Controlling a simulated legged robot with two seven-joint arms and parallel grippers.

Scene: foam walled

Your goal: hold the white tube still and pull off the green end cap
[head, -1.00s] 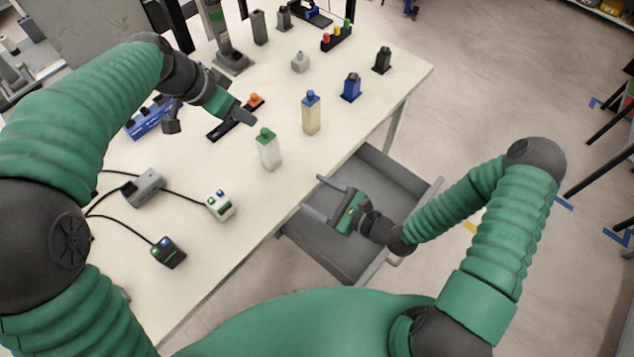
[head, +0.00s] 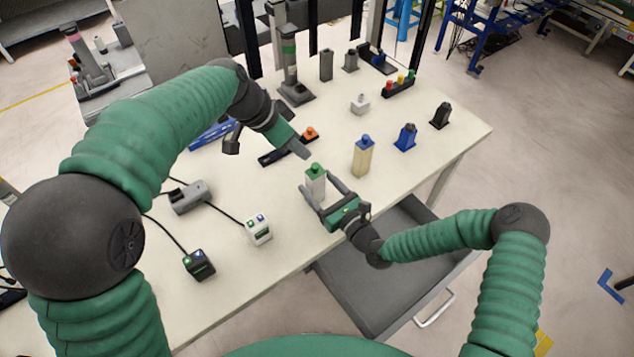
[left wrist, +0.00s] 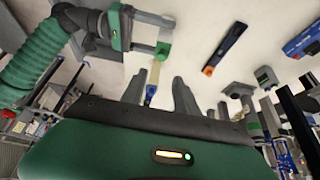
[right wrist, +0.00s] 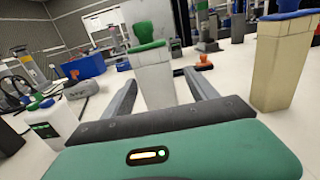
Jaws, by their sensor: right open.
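The white tube (head: 316,188) stands upright on the table with its green end cap (head: 315,169) on top. In the right wrist view the tube (right wrist: 155,80) stands between my right gripper's fingers, with the cap (right wrist: 145,32) above. My right gripper (head: 319,184) is open around the tube, low at the table's front edge; a gap shows beside the tube. My left gripper (head: 302,151) is above and just behind the cap, pointing down to the right. In the left wrist view its fingers (left wrist: 160,98) are apart with nothing held; the green cap (left wrist: 163,49) shows beyond them.
A cream bottle with a blue cap (head: 362,158) stands right of the tube. A white box (head: 257,231) and a black box (head: 199,266) with cables lie left. An open drawer (head: 350,290) is below the front edge.

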